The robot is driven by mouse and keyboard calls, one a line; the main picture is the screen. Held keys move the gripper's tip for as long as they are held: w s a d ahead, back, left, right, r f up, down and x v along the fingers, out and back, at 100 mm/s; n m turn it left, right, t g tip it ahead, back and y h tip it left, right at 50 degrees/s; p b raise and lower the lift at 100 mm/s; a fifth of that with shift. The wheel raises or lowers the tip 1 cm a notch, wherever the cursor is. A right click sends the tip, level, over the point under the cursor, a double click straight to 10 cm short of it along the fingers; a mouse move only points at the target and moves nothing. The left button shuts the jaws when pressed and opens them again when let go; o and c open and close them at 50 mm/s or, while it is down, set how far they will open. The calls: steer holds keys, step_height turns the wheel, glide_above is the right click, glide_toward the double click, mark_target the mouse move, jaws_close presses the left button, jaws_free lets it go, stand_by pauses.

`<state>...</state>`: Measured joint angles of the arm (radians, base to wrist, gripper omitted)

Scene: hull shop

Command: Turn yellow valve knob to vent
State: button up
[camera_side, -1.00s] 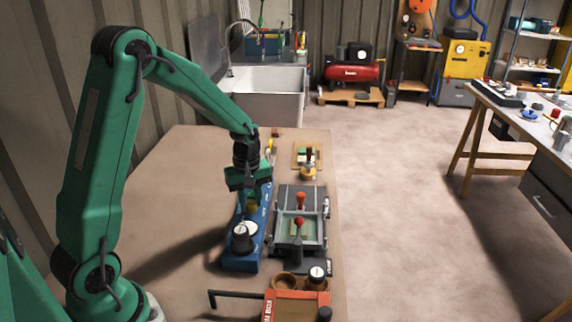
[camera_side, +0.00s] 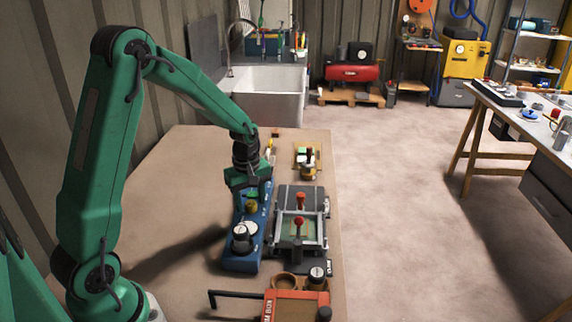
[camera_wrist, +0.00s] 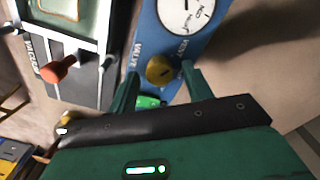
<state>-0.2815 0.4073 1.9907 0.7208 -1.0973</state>
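The yellow valve knob (camera_side: 252,206) stands on the blue valve panel (camera_side: 240,262), beyond the white dial. In the wrist view the round yellow knob (camera_wrist: 159,70) shows between my two green fingertips, with lettering reading VALVE on the panel beside it. My gripper (camera_side: 250,192) points down over the far part of the panel. Its fingers (camera_wrist: 160,68) are spread, one on each side of the knob, with narrow gaps showing. I cannot tell how far the tips reach down around it. The knob's exact setting is too small to read.
A grey vacuum unit (camera_side: 284,246) with red-knobbed levers stands close right of the panel. A white dial gauge (camera_wrist: 185,14) sits beside the knob. An orange box (camera_side: 285,309) with a black handle is nearer. The bench (camera_side: 180,200) left of the panel is clear.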

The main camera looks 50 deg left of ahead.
mark_target(250, 204)
steer(key=shift+r, duration=3.9)
steer(key=shift+s, duration=0.1)
steer(key=shift+s+d+r, duration=0.15)
steer(key=shift+d+r, duration=0.1)
steer(key=shift+r, duration=0.15)
steer(key=s+d+r+m+t, duration=0.2)
steer(key=s+d+r+m, duration=0.3)
steer(key=s+m, duration=0.3)
steer(key=s+d+r+m+t, duration=0.3)
steer(key=s+d+r+m, duration=0.2)
steer(key=s, duration=0.4)
steer(key=d+m, duration=0.1)
steer(key=m, duration=0.1)
steer(key=shift+r+m, duration=0.2)
steer(key=shift+m, duration=0.2)
